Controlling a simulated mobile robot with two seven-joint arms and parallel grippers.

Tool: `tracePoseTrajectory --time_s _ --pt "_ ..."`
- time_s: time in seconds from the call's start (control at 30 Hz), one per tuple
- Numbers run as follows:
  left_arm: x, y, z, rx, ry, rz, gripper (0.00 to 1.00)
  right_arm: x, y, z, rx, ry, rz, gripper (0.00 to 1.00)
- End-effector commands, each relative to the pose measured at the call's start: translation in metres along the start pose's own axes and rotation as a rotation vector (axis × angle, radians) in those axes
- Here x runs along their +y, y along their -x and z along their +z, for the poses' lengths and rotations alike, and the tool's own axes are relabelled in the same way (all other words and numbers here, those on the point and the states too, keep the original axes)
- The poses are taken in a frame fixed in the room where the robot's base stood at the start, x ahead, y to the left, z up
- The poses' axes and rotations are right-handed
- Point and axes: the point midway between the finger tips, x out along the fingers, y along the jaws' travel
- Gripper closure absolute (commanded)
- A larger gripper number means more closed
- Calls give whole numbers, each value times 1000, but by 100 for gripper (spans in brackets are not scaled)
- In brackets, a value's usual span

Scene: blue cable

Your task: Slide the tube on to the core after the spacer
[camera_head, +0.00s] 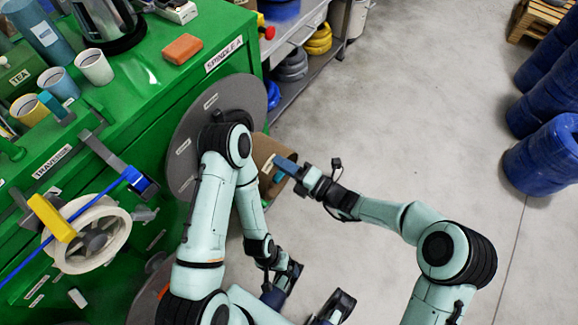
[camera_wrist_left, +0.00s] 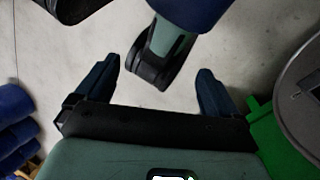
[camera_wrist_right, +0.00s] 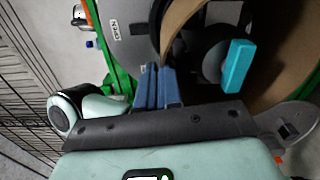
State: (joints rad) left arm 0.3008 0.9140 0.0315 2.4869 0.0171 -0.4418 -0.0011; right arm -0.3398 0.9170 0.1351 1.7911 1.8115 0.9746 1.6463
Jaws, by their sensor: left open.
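The brown cardboard tube (camera_head: 262,150) is in front of the large grey disk (camera_head: 208,122) by the SPINDLE A label. My right gripper (camera_head: 287,166) is at its rim. In the right wrist view the fingers (camera_wrist_right: 158,88) are close together, seemingly on the wall of the tube (camera_wrist_right: 183,14). A dark grey hub (camera_wrist_right: 212,62) with a teal block (camera_wrist_right: 237,66) shows within the tube's curve; how far the tube is over it cannot be told. The spacer cannot be made out. My left gripper (camera_wrist_left: 155,90) is open and empty, low over the floor.
The green bench (camera_head: 135,95) carries mugs (camera_head: 95,66), an orange block (camera_head: 182,48) and a kettle. A white reel (camera_head: 92,238) with blue cable is at left. Blue rolls (camera_head: 545,158) stand at right. The middle floor is clear. My left arm partly covers the disk.

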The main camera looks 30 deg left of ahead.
Motion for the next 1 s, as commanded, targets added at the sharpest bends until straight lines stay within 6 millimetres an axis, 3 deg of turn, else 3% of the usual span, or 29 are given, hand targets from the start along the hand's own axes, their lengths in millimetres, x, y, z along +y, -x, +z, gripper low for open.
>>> tracePoseTrajectory --time_s 0.6,1.0 --pt "-2 -5 -9 23 2 -1 4 0 -38 0 1 0 1 100" --pt "-3 -7 -12 34 3 -1 4 1 -51 0 1 0 1 100"
